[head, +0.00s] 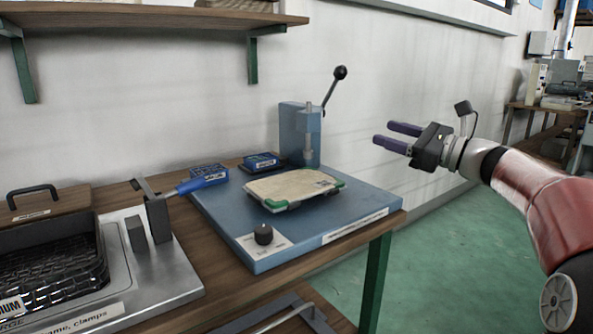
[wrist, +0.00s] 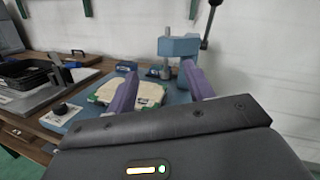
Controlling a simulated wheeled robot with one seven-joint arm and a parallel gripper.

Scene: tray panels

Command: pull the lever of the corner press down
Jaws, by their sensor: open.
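The corner press (head: 300,130) is a blue upright block with a metal ram at the back of a blue base plate (head: 355,208). Its lever (head: 333,88) is a thin dark rod with a black ball knob, tilted up and to the right. In the wrist view the lever (wrist: 211,22) rises at the top, above and right of the press (wrist: 180,47). My gripper (head: 390,136) is open and empty, to the right of the press and lower than the knob, apart from both. A cream panel with green corners (head: 292,186) lies on the base plate.
A black knob (head: 263,234) stands at the base's front. A clamp frame with a dark mesh tray (head: 50,262) is at left. A wooden shelf (head: 150,16) hangs above. Free space lies right of the table.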

